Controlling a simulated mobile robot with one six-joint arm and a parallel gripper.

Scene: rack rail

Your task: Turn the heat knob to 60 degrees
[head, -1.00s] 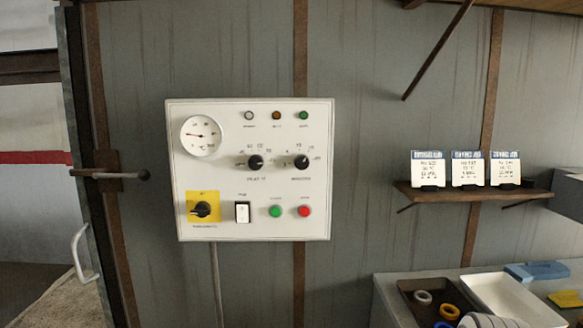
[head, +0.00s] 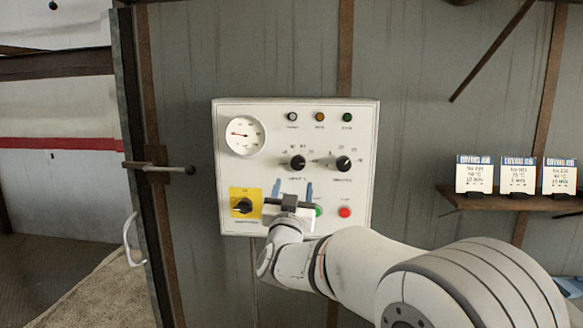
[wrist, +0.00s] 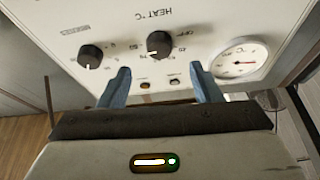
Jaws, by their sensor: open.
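The heat knob (head: 298,162) is a round black knob on the upper middle of the white control panel (head: 368,125), with a printed scale around it. In the wrist view the heat knob (wrist: 159,44) shows under the HEAT °C label, just beyond the gap between my fingers. Its exact setting is too small to read. My gripper (head: 294,187) is open and empty, with its two blue fingers pointing up just below the heat knob. In the wrist view my gripper's fingers (wrist: 160,68) stand apart, with nothing between them. No contact with the knob shows.
A second black knob (head: 343,163) sits right of the heat knob. The round gauge (head: 245,134) is at upper left, the yellow-backed switch (head: 243,204) below it. A red button (head: 345,212) is at lower right. Three cards stand on a shelf (head: 515,201) at right.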

